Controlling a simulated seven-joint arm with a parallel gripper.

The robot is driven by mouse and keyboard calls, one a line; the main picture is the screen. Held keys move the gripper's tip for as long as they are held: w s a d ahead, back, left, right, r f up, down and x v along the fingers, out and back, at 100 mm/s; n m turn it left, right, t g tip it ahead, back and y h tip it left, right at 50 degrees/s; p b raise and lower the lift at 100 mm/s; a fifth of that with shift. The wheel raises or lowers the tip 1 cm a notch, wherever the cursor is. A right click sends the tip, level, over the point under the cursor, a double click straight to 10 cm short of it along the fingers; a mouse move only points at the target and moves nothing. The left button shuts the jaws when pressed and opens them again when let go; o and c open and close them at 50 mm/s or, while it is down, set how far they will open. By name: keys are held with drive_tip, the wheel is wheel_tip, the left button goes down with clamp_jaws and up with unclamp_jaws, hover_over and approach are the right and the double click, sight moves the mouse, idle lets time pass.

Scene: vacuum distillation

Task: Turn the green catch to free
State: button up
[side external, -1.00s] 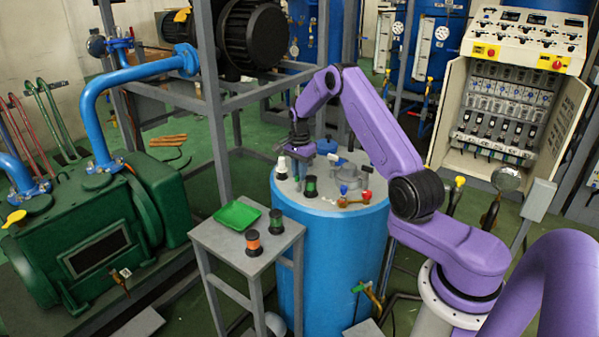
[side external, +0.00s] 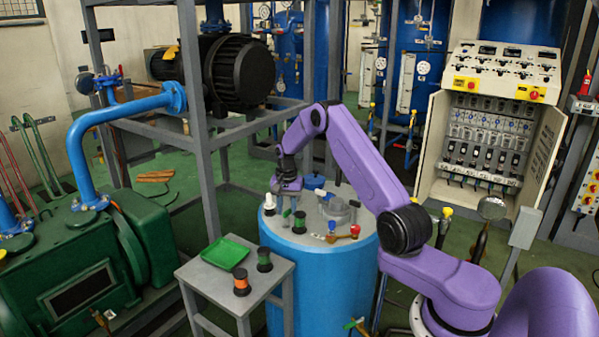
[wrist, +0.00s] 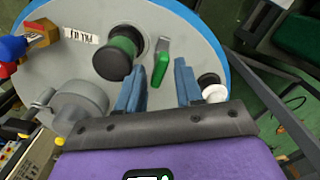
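The green catch (wrist: 161,65) is a small lever on the grey top of the blue drum; in the wrist view it stands just ahead of my fingertips. In the side view it is a small green piece (side external: 286,213) just under my gripper (side external: 287,192). In the wrist view my gripper (wrist: 160,80) is open, its two blue-grey fingers apart, with the catch lined up with the gap between them. I cannot tell whether either finger touches it. Beside the catch is a black knob with a green band (wrist: 119,55).
A white-topped fitting (wrist: 213,87) is close to the right finger. A grey round housing (wrist: 80,102) and a red and blue valve (wrist: 10,55) are also on the drum top (side external: 318,232). A small table (side external: 209,278) holds a green tray (side external: 225,253) and two spools.

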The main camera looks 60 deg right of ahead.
sight(287, 210)
drive_tip(key=n, duration=0.3)
drive_tip(key=shift+s+n, duration=0.1)
drive_tip(key=shift+n, duration=0.3)
drive_tip(key=n, duration=0.3)
drive_tip(key=shift+n, duration=0.4)
wheel_tip(287, 210, up, 17)
drive_tip(key=s+a+t+h, duration=0.1)
drive_tip(key=s+a+t, duration=0.1)
drive_tip(key=s+t, duration=0.2)
drive_tip(key=shift+s+a+f+h, duration=0.4)
drive_tip(key=shift+s+f, duration=0.05)
drive_tip(key=shift+s, duration=0.85)
